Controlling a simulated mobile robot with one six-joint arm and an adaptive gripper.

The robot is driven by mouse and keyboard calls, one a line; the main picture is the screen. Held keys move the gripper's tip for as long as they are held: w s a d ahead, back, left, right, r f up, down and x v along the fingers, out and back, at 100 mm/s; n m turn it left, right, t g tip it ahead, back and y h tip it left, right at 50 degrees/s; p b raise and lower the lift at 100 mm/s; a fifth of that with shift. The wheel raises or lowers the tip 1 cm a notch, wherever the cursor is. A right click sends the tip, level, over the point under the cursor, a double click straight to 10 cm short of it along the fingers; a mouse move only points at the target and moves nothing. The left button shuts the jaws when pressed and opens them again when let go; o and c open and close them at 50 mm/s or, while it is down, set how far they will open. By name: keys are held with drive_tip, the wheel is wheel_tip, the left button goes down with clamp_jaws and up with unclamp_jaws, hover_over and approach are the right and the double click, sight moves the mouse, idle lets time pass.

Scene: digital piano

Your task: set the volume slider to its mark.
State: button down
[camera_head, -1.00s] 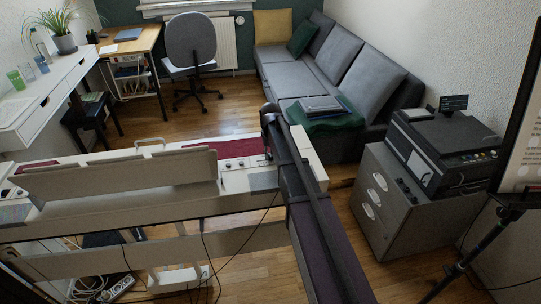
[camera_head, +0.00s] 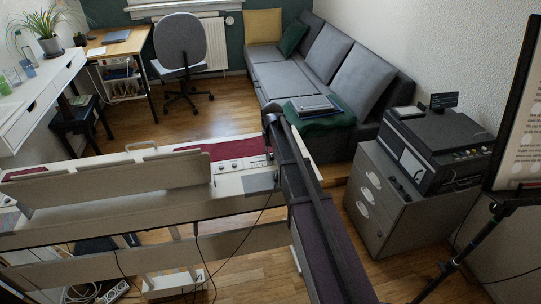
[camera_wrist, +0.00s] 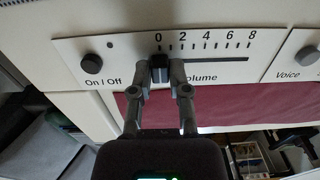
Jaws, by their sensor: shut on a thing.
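The volume slider (camera_wrist: 159,62) is a small dark knob at the left end of its black slot (camera_wrist: 215,59), under the 0 of a scale numbered 0 to 8. My gripper (camera_wrist: 159,72) has one finger on each side of the knob and is shut on it. The fingers hide part of the word Volume. No separate target mark can be made out on the scale. In the head view the white piano (camera_head: 228,185) stands in front of me; my arm reaches over its right end and hides the slider and the gripper's fingers.
The On / Off knob (camera_wrist: 91,63) is left of the slider and the Voice knob (camera_wrist: 307,56) is to its right. A dark red cloth (camera_wrist: 230,107) lies along the panel. The music stand (camera_head: 120,183) rises on the piano. A printer (camera_head: 437,145) stands on a cabinet at right.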

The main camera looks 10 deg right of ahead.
drive_tip(key=shift+d, duration=0.4)
drive_tip(key=c, duration=0.6)
unclamp_jaws()
drive_tip(key=shift+a, duration=0.15)
drive_tip(key=shift+s+r, duration=0.25)
drive_tip(key=shift+s, duration=0.3)
drive_tip(key=s+d+r+p, duration=0.1)
drive_tip(key=s+r+p, duration=0.4)
drive_tip(key=s, duration=0.7)
drive_tip(key=s+d+r+p, duration=0.1)
drive_tip(key=s+r+p, duration=0.4)
drive_tip(key=s, duration=0.8)
drive_tip(key=shift+r+m+p, duration=0.3)
drive_tip(key=shift+m+p, duration=0.1)
drive_tip(key=shift+p, duration=0.15)
